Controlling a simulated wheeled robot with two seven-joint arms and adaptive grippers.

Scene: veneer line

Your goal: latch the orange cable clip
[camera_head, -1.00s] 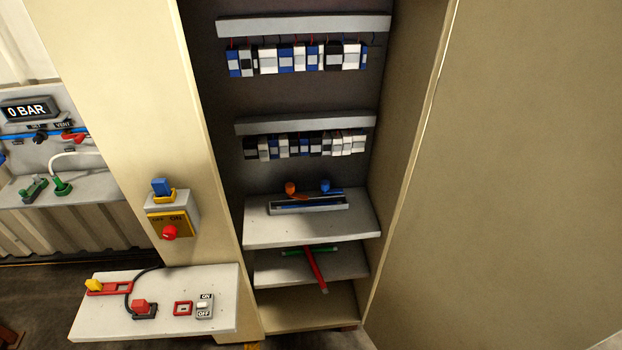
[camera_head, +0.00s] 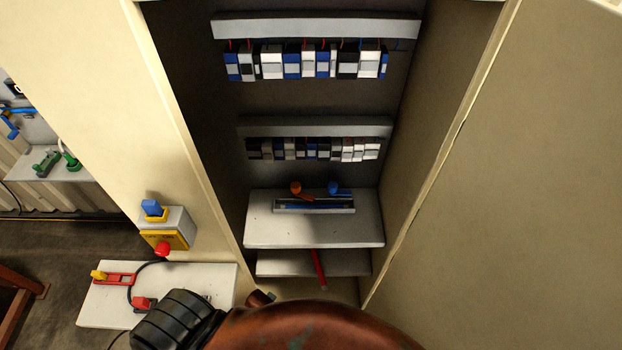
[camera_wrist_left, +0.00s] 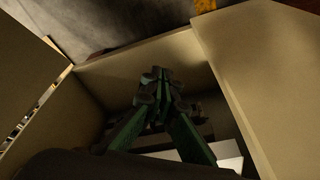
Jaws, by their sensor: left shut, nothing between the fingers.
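The orange cable clip (camera_head: 296,188) is at the left rear of a grey cable channel (camera_head: 314,210) on the cabinet's upper white shelf (camera_head: 270,232). Its rounded orange end stands above the channel, and a darker orange strip slants down to the right. Whether it is latched cannot be told. A blue clip (camera_head: 334,188) sits to its right. My left gripper (camera_wrist_left: 158,76), with green fingers, is shut and empty in the left wrist view, among the cabinet walls. The orange clip is not visible there. My right gripper is not in view.
Cabinet side walls (camera_head: 440,150) bound the shelf left and right. Rows of modules (camera_head: 300,64) hang above. A lower shelf (camera_head: 350,264) holds a red bar (camera_head: 318,268). A switch box (camera_head: 166,230) and small side table (camera_head: 210,275) stand left.

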